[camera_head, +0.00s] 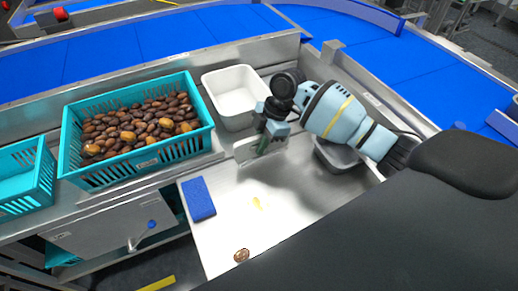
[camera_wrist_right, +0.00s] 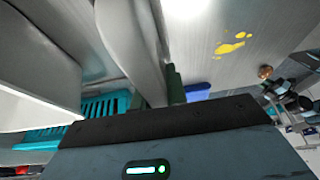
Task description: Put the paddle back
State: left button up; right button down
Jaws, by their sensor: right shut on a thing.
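My right gripper (camera_head: 264,143) is shut on the paddle, above the steel worktop just in front of the white bin. The paddle (camera_head: 246,151) is pale grey and shows only in part beside the green fingertips. In the right wrist view the paddle (camera_wrist_right: 131,38) is a long grey shape running up from between the dark green fingers (camera_wrist_right: 163,86). Its lower end is hidden by the gripper body. Whether it touches the worktop I cannot tell. My left gripper is not in view.
A teal crate (camera_head: 140,165) full of dates stands left of a white bin (camera_head: 238,112). A grey tray (camera_head: 335,157) sits under my right arm.

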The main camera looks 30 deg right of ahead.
jog(key=shift+w, duration=0.1)
jog(key=shift+w, duration=0.25)
jog(key=shift+f, duration=1.7)
jog(key=shift+f, duration=0.25)
jog(key=c, duration=1.4)
grip_release()
jog(key=v, duration=1.2)
jog(key=shift+s+r, duration=0.1)
jog(key=shift+r, duration=0.15)
